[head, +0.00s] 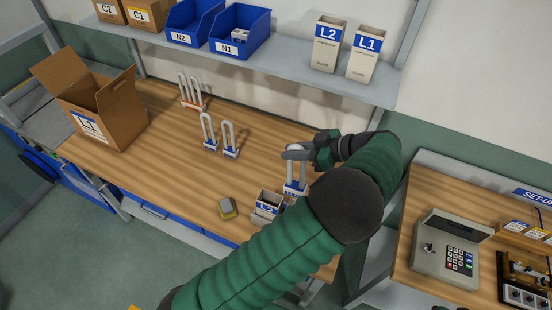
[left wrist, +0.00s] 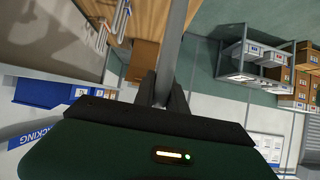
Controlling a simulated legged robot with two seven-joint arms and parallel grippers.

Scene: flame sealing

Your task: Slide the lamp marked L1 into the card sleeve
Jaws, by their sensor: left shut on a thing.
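My left gripper (head: 300,153) is shut on the top of a white U-shaped lamp (head: 292,171) with a blue base. The lamp hangs roughly upright, base down; its marking is too small to read. In the left wrist view, the fingers (left wrist: 163,90) are closed on a pale tube (left wrist: 174,45). A grey-white card sleeve (head: 266,206) with a blue label stands on the bench, just left of and in front of the lamp's base. My forearm partly hides that area, and I cannot tell whether lamp and sleeve touch. My right gripper is out of view.
Two blue-based lamps (head: 219,137) stand mid-bench, with red-based lamps (head: 191,93) behind. An open carton (head: 103,110) stands at left. Sleeves marked L2 (head: 326,45) and L1 (head: 367,54) stand on the shelf.

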